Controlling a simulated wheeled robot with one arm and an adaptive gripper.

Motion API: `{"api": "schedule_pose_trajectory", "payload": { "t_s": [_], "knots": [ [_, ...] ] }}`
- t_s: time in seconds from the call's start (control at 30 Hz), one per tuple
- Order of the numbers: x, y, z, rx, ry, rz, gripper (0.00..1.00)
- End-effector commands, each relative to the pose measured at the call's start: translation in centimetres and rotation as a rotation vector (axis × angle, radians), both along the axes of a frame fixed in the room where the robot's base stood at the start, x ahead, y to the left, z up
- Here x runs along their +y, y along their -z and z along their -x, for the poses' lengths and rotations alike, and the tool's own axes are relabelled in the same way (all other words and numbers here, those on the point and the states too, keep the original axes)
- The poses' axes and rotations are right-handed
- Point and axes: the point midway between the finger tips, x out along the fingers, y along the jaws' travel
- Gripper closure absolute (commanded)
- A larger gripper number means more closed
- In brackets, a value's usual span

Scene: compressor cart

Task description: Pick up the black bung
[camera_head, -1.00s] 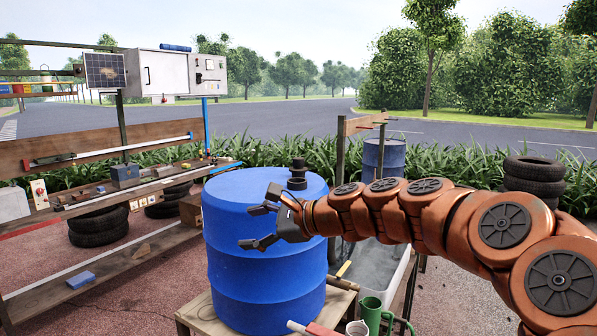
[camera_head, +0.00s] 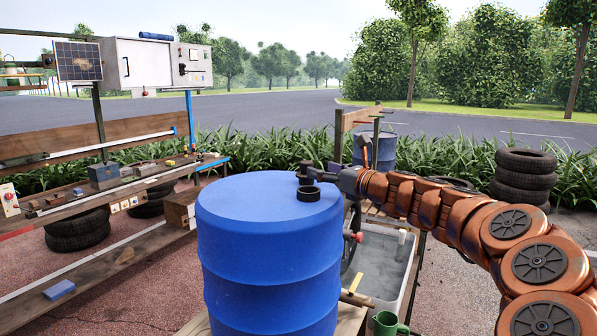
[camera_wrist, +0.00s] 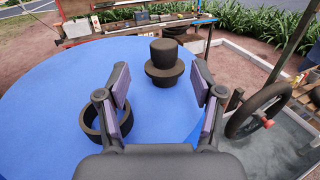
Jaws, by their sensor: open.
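The black bung (camera_wrist: 164,64), a stepped plug with a wide flange and narrower top, stands upright on the blue drum (camera_wrist: 60,75) in the wrist view. My gripper (camera_wrist: 160,84) is open and empty, one finger at each side of the picture. The bung shows between and beyond the fingertips, apart from them. In the head view my gripper (camera_head: 320,173) is over the right far part of the drum top (camera_head: 245,195). There the bung is hard to tell from the dark fingers.
A black ring (camera_head: 308,193) lies on the drum top; in the wrist view it (camera_wrist: 94,124) is under the left finger. A grey water tub (camera_head: 378,262) and a green mug (camera_head: 386,323) are right of the drum. A cluttered bench (camera_head: 70,205) is at left.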

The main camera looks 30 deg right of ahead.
Motion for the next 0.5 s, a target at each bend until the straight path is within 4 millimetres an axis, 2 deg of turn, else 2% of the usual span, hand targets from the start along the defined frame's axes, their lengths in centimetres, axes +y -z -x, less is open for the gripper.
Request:
{"api": "schedule_pose_trajectory", "payload": {
  "t_s": [0.5],
  "knots": [
    [0.5,0.1,-4.2,0.003,-0.002,0.000,0.33]
  ]
}}
